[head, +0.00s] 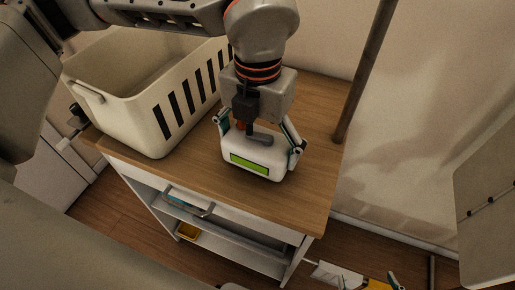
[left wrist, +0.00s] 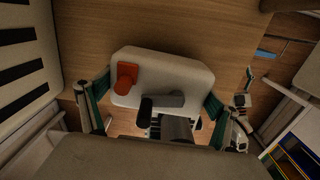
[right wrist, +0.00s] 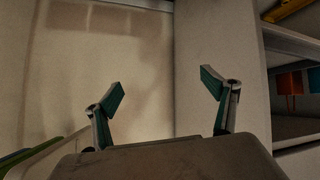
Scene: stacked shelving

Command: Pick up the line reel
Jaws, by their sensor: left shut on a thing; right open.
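The line reel (head: 235,158) is a white rounded box with a green panel on its front, at the front right of the wooden tabletop. I cannot tell whether it touches the top. My left gripper (head: 259,138) reaches down from above, one finger at each end, shut on it. In the left wrist view the reel (left wrist: 175,70) lies between the fingers (left wrist: 155,97), with a red knob and a dark grey crank on its face. My right gripper (right wrist: 164,90) is open and empty in the right wrist view, facing a pale wall.
A white slotted basket (head: 150,100) stands on the wooden tabletop (head: 310,180), left of the reel. A thin upright post (head: 365,70) rises at the right edge. Lower shelves (head: 225,240) hold small items, including a yellow one. A shelf unit (right wrist: 285,45) stands right in the right wrist view.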

